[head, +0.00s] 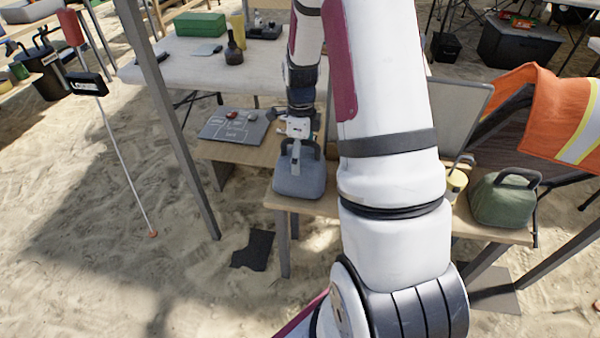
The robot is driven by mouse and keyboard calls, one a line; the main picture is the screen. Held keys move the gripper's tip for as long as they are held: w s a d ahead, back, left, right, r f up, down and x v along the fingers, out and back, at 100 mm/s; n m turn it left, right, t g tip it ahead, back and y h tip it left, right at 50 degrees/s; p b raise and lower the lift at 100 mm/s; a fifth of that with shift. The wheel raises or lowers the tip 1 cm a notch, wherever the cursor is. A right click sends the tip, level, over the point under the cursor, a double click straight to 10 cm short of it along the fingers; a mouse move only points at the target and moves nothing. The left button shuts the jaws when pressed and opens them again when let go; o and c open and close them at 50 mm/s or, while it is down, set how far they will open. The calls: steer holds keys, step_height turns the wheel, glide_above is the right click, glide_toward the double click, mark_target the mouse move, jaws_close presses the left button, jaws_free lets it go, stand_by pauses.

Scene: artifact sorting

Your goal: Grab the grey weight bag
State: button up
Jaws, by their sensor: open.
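The grey weight bag (300,180) stands upright on the near edge of a low wooden bench (262,153), with its dark handle loop on top. My gripper (296,150) is at the handle, pointing down from the end of my arm. The jaws are open. The picture is too small to tell whether a finger passes through the loop or only sits beside it. My white arm covers the bench to the right of the bag.
A green weight bag (505,200) stands at the bench's right end, with a small yellow-topped container (455,185) beside it. A grey tent pole (170,100) stands left. An orange vest (555,115) hangs at right.

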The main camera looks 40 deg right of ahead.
steer(key=shift+f, duration=0.75)
steer(key=shift+c, duration=0.2)
steer(key=shift+r, duration=0.1)
steer(key=c, duration=1.4)
steer(key=shift+w, duration=0.1)
steer(key=shift+c, duration=1.2)
steer(key=shift+r, duration=0.1)
